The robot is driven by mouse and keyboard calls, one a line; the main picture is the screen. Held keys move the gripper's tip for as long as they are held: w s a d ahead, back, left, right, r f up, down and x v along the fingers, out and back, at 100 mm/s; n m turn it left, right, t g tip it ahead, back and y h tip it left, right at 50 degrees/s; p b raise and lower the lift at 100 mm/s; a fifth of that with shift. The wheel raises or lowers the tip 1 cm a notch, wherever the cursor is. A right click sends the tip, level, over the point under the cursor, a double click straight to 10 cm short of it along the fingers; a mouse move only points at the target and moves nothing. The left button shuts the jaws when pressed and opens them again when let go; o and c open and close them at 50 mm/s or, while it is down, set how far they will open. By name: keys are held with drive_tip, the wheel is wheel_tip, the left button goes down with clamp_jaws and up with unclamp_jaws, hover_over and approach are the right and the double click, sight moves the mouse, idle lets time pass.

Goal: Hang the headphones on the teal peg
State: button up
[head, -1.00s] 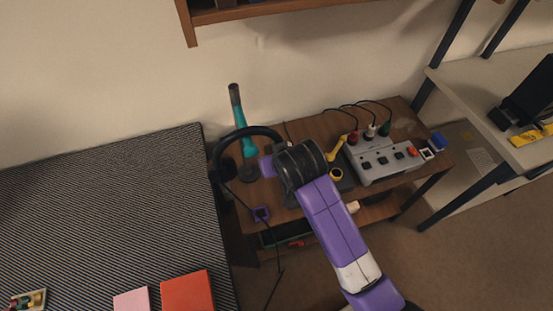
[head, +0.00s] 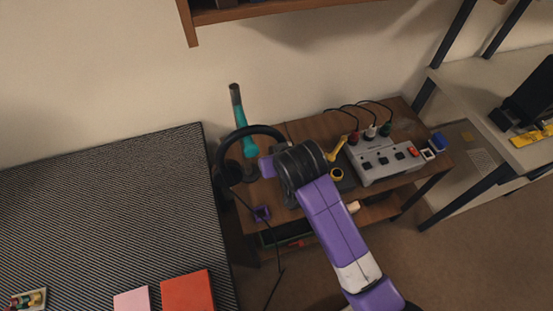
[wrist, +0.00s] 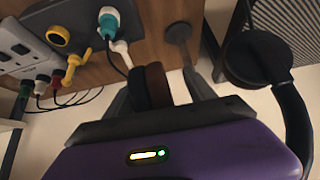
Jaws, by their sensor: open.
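The teal peg (head: 249,147) stands upright on the wooden table, with a dark top and a dark round base. The black headphones (head: 222,150) arch across it in the head view, band high and one ear cup low on the left. In the wrist view one ear cup (wrist: 258,60) hangs at the right with the band below it. My gripper (wrist: 165,88) is open, with a dark brown padded part, apparently the other cup, between its fingers. My wrist hides that side in the head view. I cannot tell whether the band touches the peg.
A grey switch box (head: 385,160) with cabled plugs stands on the wooden table (head: 408,120) at the right. A dark striped surface (head: 110,220) lies left. A shelf (head: 250,12) overhangs above.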

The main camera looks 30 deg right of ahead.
drive_tip(key=v, duration=0.7)
drive_tip(key=shift+s+r, duration=0.25)
drive_tip(key=shift+r, duration=0.05)
drive_tip(key=shift+a, duration=0.1)
drive_tip(key=s+f+n+t+y, duration=0.15)
drive_tip(key=s+f+t, duration=0.3)
drive_tip(key=s, duration=1.05)
drive_tip(key=s+r+t, duration=0.3)
drive_tip(key=s+r, duration=0.7)
drive_tip(key=s, duration=0.5)
drive_tip(key=shift+r+n, duration=0.3)
drive_tip(key=shift+n, duration=0.05)
